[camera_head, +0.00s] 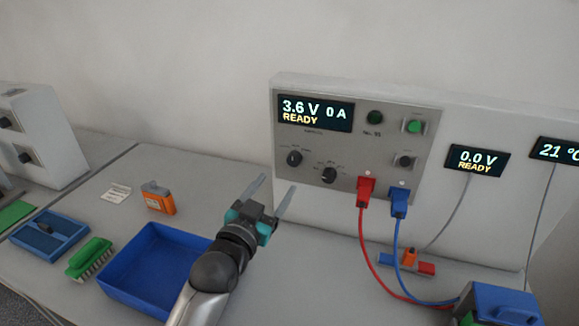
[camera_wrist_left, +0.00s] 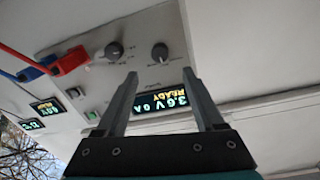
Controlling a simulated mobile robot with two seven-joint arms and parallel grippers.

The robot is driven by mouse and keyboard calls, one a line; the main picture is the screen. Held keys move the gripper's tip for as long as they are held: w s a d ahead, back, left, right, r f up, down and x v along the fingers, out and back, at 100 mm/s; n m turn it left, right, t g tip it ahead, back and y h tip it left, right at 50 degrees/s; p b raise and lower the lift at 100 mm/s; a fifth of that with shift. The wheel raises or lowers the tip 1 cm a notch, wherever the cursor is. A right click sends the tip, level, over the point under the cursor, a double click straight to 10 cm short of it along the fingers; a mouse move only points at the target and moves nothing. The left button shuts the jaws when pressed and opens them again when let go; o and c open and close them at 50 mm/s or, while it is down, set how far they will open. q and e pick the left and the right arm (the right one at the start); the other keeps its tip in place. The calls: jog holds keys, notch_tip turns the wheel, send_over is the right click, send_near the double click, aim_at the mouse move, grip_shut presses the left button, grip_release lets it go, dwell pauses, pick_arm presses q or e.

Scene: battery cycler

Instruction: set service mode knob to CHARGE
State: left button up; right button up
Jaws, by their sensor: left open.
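The battery cycler panel (camera_head: 400,135) stands against the wall, with its display reading 3.6 V, 0 A and READY. Two dark round knobs sit below the display: a left knob (camera_head: 294,158) and a lower right knob (camera_head: 329,174). Their labels are too small to read, so I cannot tell which is the service mode knob. In the left wrist view the panel is upside down, with the left knob (camera_wrist_left: 159,52) and the right knob (camera_wrist_left: 113,52) beyond the fingers. My left gripper (camera_head: 277,182) is open and empty, in front of the panel's lower left, apart from both knobs.
Red (camera_head: 366,190) and blue (camera_head: 398,202) plugs with cables sit right of the knobs. A blue tray (camera_head: 152,310), green brush (camera_head: 90,258) and orange battery pack (camera_head: 158,198) are on the bench. A blue and black box (camera_head: 500,303) stands front right.

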aim_at(292, 162)
pick_arm(q)
jog(key=b+x, duration=0.1)
jog(key=x, duration=0.8)
jog(key=shift+c, duration=0.3)
jog(key=shift+s, duration=0.1)
grip_shut()
